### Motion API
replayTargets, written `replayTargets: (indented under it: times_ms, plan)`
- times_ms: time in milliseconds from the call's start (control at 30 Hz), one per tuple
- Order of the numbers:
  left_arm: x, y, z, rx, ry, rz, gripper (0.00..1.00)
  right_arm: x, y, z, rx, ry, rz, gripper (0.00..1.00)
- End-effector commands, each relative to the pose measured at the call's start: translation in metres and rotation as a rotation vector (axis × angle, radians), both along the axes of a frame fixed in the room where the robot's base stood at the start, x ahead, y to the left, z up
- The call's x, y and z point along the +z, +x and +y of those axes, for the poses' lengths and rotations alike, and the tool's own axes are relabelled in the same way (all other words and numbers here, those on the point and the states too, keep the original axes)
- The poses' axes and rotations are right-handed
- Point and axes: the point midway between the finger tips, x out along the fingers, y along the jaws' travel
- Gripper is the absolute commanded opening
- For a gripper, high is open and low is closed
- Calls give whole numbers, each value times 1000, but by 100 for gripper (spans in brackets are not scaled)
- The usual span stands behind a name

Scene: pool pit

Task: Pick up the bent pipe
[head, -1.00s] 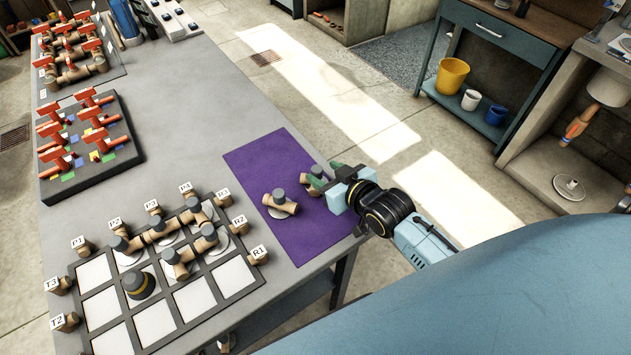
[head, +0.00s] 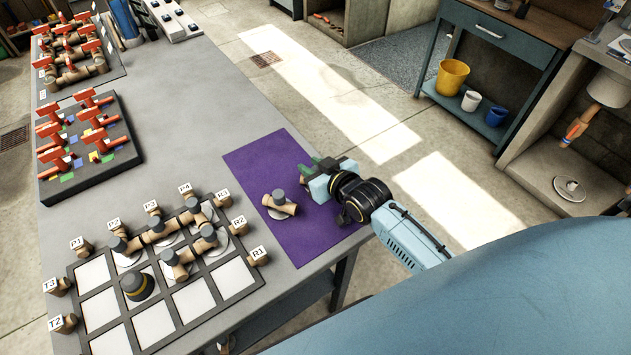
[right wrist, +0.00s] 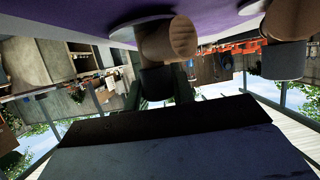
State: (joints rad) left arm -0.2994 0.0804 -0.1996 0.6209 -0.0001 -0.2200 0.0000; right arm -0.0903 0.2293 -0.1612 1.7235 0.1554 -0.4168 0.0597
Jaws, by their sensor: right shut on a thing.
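My right gripper (head: 317,170) is at the right edge of the purple mat. In the right wrist view its green fingers are shut on the dark knob of the bent pipe (right wrist: 168,40), a tan piece with a pale disc. The gripper hides this piece in the head view. The mat shows very close to the disc; I cannot tell whether they touch. A second tan piece (head: 279,204) with a grey knob lies on the mat to the left; a similar piece also shows in the right wrist view (right wrist: 287,22). My left gripper is not in view.
The purple mat (head: 265,160) lies on the grey table (head: 215,110). A framed grid (head: 205,297) with several pipe pieces and labelled stubs fills the table's near left. A dark board (head: 115,155) of red-handled valves stands at the far left. The table edge is close under my right arm.

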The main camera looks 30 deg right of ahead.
Motion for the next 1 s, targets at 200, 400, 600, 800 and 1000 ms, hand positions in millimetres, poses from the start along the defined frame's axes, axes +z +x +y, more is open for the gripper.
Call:
replayTargets:
  times_ms: [200, 400, 600, 800, 1000]
  plan:
    - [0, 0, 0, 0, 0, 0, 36, 1, 0, 0, 0, 0, -2, 0]
    - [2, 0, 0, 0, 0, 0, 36, 10, 1, 0, 0, 0, -5, 0]
    - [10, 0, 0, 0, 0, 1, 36, 49, 1, 0, 2, 0, -7, 0]
    - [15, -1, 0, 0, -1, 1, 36, 85, 1, 0, 0, 0, -5, 0]
    - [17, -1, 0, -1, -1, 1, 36, 101, 0, 0, 0, 0, -3, 0]
